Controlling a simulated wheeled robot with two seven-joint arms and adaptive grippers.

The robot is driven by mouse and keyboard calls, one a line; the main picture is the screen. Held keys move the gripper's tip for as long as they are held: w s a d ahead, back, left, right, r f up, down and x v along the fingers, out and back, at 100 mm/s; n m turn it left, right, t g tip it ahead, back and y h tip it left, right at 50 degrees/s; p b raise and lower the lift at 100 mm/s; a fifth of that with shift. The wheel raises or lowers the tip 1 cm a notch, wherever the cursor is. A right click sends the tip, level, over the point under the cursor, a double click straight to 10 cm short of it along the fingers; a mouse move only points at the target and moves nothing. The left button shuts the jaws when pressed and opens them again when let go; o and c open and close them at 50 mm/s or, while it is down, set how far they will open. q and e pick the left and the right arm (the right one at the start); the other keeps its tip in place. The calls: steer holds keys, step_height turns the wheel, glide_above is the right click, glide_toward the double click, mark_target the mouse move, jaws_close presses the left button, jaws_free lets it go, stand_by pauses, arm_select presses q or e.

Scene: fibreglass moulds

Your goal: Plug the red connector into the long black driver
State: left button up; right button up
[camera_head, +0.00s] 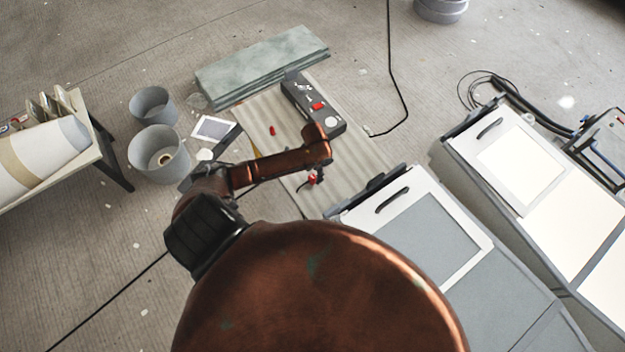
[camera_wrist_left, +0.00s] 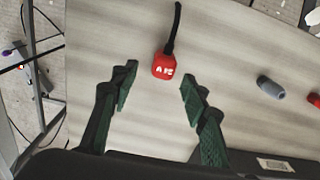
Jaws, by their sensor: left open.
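The red connector (camera_wrist_left: 163,66) is a small red block with white marks and a black cable, lying on the beige ribbed surface in the left wrist view. It also shows in the head view (camera_head: 312,179), below the end of my left arm. My left gripper (camera_wrist_left: 158,88) is open and empty, its green fingers apart, with the connector just ahead of and between their tips. The long black driver (camera_head: 299,97) lies at the far end of the beige surface in the head view, with a red part and a white round part on top. My right gripper is not in view.
A small red piece (camera_head: 272,131) lies on the beige surface (camera_head: 355,155). A grey cylinder (camera_wrist_left: 271,87) lies right of the connector in the wrist view. A grey-green slab (camera_head: 262,67) borders the far side. Grey buckets (camera_head: 160,153) stand left; a white-framed panel (camera_head: 420,230) stands right.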

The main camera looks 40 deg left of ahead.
mark_target(312, 177)
arm_select(q)
steer(key=f, duration=0.4)
steer(key=shift+s+a, duration=0.25)
steer(key=shift+a, duration=0.05)
steer(key=shift+f, duration=0.65)
jaws_close()
steer(key=shift+r, duration=0.15)
